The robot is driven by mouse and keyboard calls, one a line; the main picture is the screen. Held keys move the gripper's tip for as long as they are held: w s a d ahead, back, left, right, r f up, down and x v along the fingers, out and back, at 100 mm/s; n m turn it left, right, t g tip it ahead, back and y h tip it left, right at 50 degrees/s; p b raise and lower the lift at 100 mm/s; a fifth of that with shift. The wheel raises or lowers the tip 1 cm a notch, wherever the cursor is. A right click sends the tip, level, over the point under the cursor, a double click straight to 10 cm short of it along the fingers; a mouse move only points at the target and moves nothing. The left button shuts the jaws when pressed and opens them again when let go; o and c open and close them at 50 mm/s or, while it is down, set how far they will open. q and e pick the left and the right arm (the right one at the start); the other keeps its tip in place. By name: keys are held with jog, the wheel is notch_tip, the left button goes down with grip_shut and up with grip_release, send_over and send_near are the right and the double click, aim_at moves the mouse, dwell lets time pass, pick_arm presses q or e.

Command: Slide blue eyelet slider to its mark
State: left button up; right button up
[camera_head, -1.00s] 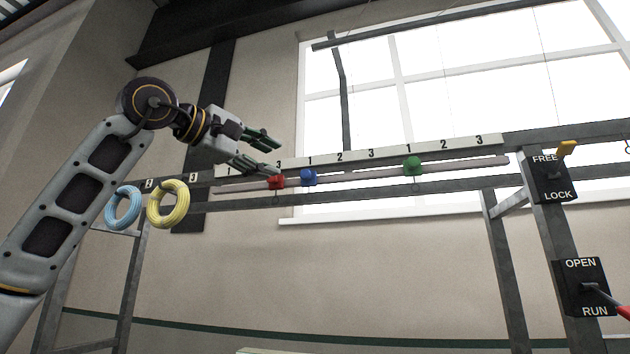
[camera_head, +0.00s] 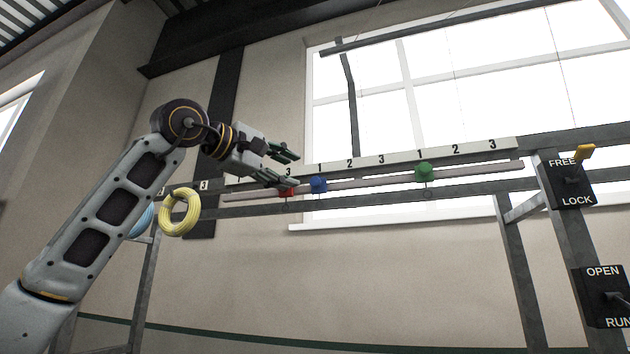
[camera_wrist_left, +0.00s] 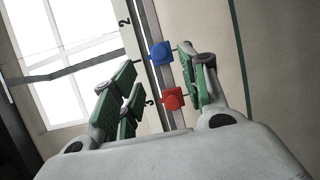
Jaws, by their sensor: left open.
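The blue slider (camera_head: 318,184) sits on the pale rail (camera_head: 385,179), under a "1" on the number strip (camera_head: 400,157). It is just right of the red slider (camera_head: 286,192), which sits under a "3" and is partly covered by my gripper. My left gripper (camera_head: 297,170) is open and empty, its fingers pointing right, just left of the blue slider. In the left wrist view the blue slider (camera_wrist_left: 161,53) is near the fingertips. The red slider (camera_wrist_left: 172,98) shows between the open fingers; contact cannot be told. My right gripper is not in view.
The green slider (camera_head: 424,173) is farther right under another "1". A yellow coil (camera_head: 180,212) and a partly hidden light-blue coil (camera_head: 143,222) hang at left. A FREE/LOCK switch box (camera_head: 572,185) and an OPEN/RUN box (camera_head: 603,300) stand at right. The rail is clear between blue and green.

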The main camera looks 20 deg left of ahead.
aim_at(314, 182)
pick_arm(q)
jog(key=p+x, duration=0.2)
jog(key=x, duration=0.8)
jog(key=shift+w+d+p, duration=0.1)
jog(key=shift+w+p, duration=0.05)
jog(key=shift+p, duration=0.2)
jog(key=shift+c, duration=0.4)
grip_shut()
